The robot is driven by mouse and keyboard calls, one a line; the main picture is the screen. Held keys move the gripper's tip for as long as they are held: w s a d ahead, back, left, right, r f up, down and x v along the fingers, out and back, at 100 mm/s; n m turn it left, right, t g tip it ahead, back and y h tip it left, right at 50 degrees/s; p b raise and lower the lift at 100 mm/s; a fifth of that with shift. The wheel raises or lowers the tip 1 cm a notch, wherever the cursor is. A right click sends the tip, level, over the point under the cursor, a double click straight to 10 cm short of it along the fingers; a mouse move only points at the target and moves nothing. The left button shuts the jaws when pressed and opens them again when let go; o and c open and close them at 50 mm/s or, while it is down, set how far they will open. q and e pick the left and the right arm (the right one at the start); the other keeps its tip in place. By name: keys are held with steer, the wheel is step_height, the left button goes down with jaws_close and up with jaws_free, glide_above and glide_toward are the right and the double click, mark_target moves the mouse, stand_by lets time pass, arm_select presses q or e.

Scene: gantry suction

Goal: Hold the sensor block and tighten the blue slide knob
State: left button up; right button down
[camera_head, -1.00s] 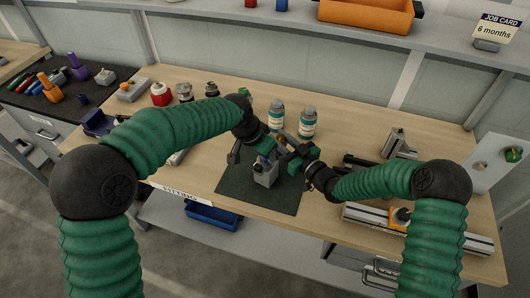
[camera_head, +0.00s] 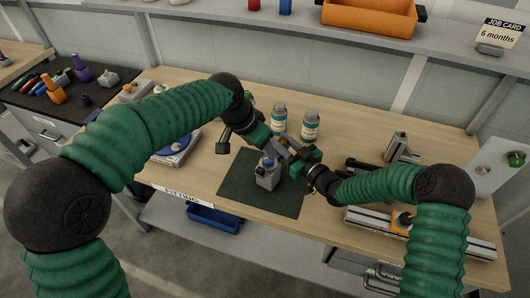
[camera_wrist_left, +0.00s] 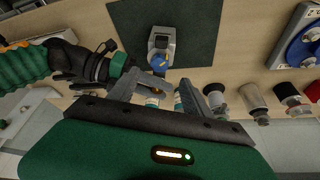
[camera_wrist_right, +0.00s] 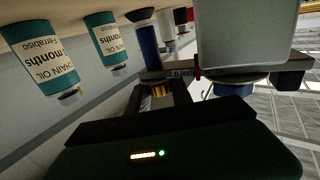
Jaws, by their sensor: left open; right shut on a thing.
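A grey stand block (camera_head: 267,179) is upright on the dark green mat, with a blue knob (camera_head: 268,162) near its top; the knob also shows in the left wrist view (camera_wrist_left: 159,61). My right gripper (camera_head: 287,153) is to the right of the stand top, shut on a small part with brass-yellow ribs (camera_wrist_right: 157,90), apparently the sensor block. Its outline is mostly hidden by the fingers. Contact with the knob cannot be told.
Two chain oil bottles (camera_head: 310,126) stand just behind the grippers. A blue disc fixture (camera_head: 176,147) lies left of the green mat (camera_head: 236,184). Metal rails (camera_head: 370,222) lie at right. A blue bin (camera_head: 214,218) is below the front edge.

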arm_select(q)
steer(key=v, duration=0.4)
steer(key=shift+r, duration=0.1)
arm_select(e)
steer(key=shift+a, duration=0.1)
arm_select(q)
steer(key=w+d+f+n, duration=0.1)
steer(key=f, duration=0.2)
steer(key=w+d+f+n+y, duration=0.1)
steer(key=f+n, duration=0.1)
steer(key=f, duration=0.2)
steer(key=w+d+f+n, duration=0.1)
steer(key=f, duration=0.3)
steer(key=shift+w+d+n+t+y, duration=0.15)
steer(key=shift+n+t+y, duration=0.15)
steer(key=shift+t, duration=0.1)
